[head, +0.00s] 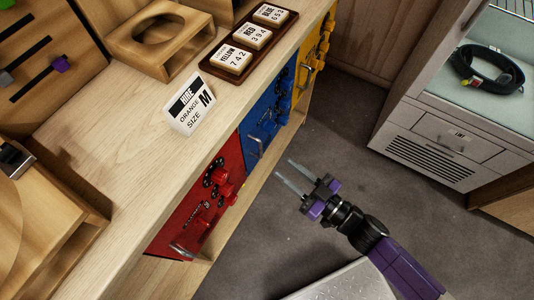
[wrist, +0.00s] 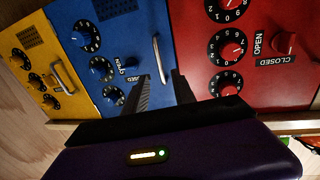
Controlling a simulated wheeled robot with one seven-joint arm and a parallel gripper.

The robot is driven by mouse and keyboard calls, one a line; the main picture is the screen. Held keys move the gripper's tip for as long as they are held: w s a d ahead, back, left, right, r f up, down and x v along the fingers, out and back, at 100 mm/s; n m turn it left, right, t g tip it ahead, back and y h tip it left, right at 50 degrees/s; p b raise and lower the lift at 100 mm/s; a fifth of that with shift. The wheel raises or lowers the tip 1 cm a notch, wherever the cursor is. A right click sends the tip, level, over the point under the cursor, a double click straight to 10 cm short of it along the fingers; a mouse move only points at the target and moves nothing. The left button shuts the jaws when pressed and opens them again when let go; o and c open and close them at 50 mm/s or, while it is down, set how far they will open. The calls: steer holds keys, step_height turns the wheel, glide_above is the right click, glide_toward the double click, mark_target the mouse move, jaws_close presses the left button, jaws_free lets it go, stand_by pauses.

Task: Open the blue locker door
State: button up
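The blue locker door (head: 262,122) is in the cabinet front, between the red and yellow doors. It looks shut. In the wrist view the blue door (wrist: 135,30) shows several black number dials (wrist: 87,36), a blue knob (wrist: 130,62) near OPEN and CLOSED labels, and a silver bar handle (wrist: 159,60). My gripper (head: 284,166) is in front of the cabinet, fingers pointing at the blue door's lower part. The dial settings are too small to read surely.
The red door (head: 203,205) and yellow door (head: 313,55) flank the blue one. A tray (head: 208,66) on the counter holds number cards, including a BLUE card (head: 270,13). A sign (head: 190,103) stands nearby. A grey cabinet (head: 440,140) is at right; floor between is clear.

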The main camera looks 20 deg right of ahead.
steer(key=x, duration=0.7)
steer(key=shift+w, duration=0.3)
steer(key=shift+a, duration=0.15)
jaws_close()
stand_by(1.0)
